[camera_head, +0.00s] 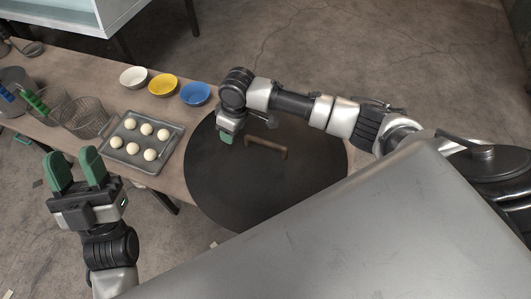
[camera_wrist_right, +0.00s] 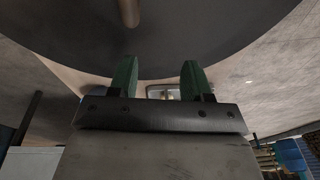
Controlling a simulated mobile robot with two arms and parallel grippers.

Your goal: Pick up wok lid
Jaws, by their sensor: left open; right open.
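The wok lid (camera_head: 235,185) is a large dark round disc with a brown bar handle (camera_head: 266,148) across its middle. My right gripper (camera_head: 226,132) is over the far left part of the lid, left of the handle and apart from it. In the right wrist view the lid (camera_wrist_right: 210,40) fills the top and its handle (camera_wrist_right: 128,12) shows at the upper edge; the green fingers of my right gripper (camera_wrist_right: 160,75) are spread and empty. My left gripper (camera_head: 77,168) is open and empty at the left, in front of the table. The wok under the lid is hidden.
A tray (camera_head: 121,157) with several white balls stands left of the lid. White (camera_head: 133,77), yellow (camera_head: 163,85) and blue (camera_head: 195,94) bowls stand behind. Wire baskets (camera_head: 86,115) are farther left.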

